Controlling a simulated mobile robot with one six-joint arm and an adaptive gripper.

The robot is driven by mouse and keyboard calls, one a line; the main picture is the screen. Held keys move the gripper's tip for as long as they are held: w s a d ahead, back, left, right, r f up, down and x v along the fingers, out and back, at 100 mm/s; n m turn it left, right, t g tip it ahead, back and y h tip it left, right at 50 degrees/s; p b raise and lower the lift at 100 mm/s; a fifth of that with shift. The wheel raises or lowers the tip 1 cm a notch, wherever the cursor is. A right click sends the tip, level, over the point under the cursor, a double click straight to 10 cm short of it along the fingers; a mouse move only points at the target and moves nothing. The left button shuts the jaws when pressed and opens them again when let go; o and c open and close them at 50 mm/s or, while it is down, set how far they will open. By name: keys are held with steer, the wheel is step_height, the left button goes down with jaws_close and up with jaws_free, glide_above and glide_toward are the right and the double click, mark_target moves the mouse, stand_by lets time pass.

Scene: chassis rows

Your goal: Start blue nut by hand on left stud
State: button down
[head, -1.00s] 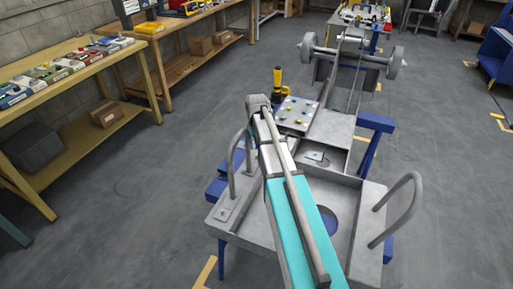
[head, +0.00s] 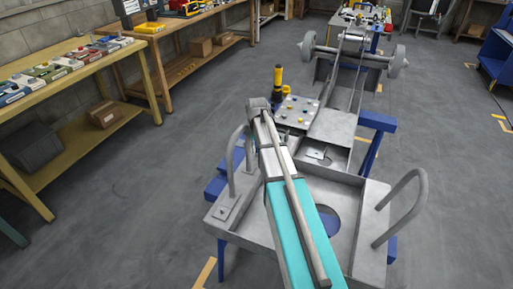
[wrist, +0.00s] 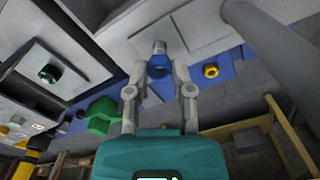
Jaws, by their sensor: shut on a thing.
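In the wrist view my gripper (wrist: 160,72) is shut on the blue nut (wrist: 159,67), one finger on each side. A short grey stud (wrist: 159,47) on the pale metal plate (wrist: 195,25) lines up with the nut. The nut is at or against the stud's end; I cannot tell whether any thread is engaged. In the head view my arm reaches over the grey chassis (head: 240,238), and the gripper, nut and stud are hidden.
A green nut (wrist: 49,73) sits on a plate at left, with a green block (wrist: 98,117) nearby. A yellow ring-shaped part (wrist: 210,71) is right of my gripper. Bent tube handles (head: 405,205) rise from the chassis. A plate with coloured pieces (head: 297,112) lies beyond it.

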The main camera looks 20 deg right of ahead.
steer(key=n, duration=0.7)
steer(key=shift+r, duration=0.1)
steer(key=n, duration=0.4)
steer(key=shift+n, duration=1.7)
steer(key=shift+f+b, duration=1.2)
stand_by(0.7)
steer(key=m, duration=0.3)
steer(key=shift+m, duration=1)
